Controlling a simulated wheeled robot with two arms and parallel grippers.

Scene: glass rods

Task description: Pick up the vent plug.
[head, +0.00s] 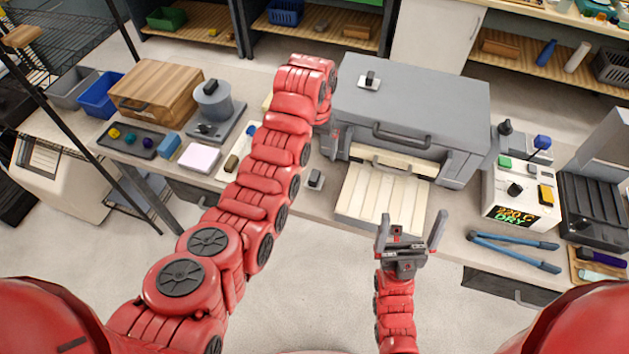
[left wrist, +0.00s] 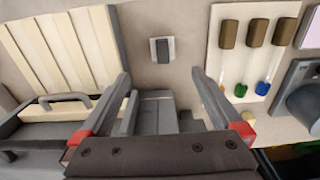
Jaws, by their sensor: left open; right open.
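A small grey block on a white square plate (head: 316,179) lies on the bench left of the oven's pale panel. In the left wrist view the block (left wrist: 163,49) is ahead of and between the fingers. A similar dark knob on a white plate (head: 369,79) sits on top of the grey oven (head: 430,100). I cannot tell for sure which is the vent plug. My left gripper (left wrist: 162,78) is open and empty, apart from the block; the arm mostly hides it in the head view. My right gripper (head: 412,228) is open and empty before the bench.
The pale slatted panel (head: 383,198) juts from the oven front. A control box (head: 518,190) and blue-handled tongs (head: 513,250) lie to the right. A white tray with several brown-capped items (left wrist: 256,65) lies beside the block in the left wrist view.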

